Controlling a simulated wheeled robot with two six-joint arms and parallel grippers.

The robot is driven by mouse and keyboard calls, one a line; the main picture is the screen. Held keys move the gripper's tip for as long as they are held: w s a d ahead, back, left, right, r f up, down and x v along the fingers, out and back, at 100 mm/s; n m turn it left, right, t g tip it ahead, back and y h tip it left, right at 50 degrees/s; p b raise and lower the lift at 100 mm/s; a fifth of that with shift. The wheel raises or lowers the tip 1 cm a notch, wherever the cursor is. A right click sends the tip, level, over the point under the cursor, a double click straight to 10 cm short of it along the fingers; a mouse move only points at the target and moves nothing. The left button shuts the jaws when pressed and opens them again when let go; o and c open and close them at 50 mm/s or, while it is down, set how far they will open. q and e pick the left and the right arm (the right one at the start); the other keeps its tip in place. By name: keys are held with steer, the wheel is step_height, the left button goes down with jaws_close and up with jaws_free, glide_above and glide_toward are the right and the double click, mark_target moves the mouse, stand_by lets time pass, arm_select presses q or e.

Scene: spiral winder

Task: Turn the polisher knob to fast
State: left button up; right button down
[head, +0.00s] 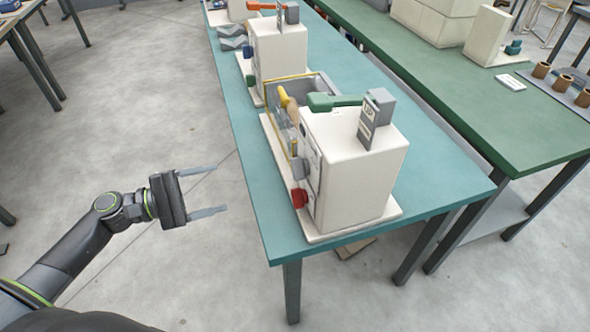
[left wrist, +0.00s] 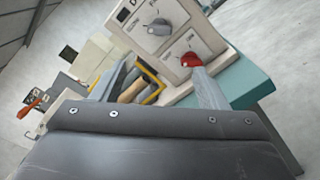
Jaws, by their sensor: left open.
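A cream machine (head: 360,180) stands near the front end of the teal table. Its left face carries a grey knob (head: 301,168) and, below it, a red knob (head: 299,198). The left wrist view shows the grey knob (left wrist: 160,27) and the red knob (left wrist: 190,60) on pale panels; their labels are too small to read. I cannot tell which one is the polisher knob. My left gripper (head: 220,188) is open and empty, left of the table edge and apart from both knobs, its fingers pointing toward the machine. In the left wrist view the right finger partly overlaps the red knob.
The machine has a green arm (head: 335,101) on top and a yellow-edged tray with a wooden-looking roller beside it. Another cream machine (head: 278,50) stands farther back on the teal table (head: 440,190). A green table (head: 480,110) runs alongside.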

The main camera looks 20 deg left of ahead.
mark_target(300, 168)
arm_select(q)
steer(key=p+x, duration=0.5)
steer(key=x, duration=1.2)
steer(key=shift+d, duration=0.25)
steer(key=shift+w+r, duration=0.15)
steer(key=c, duration=1)
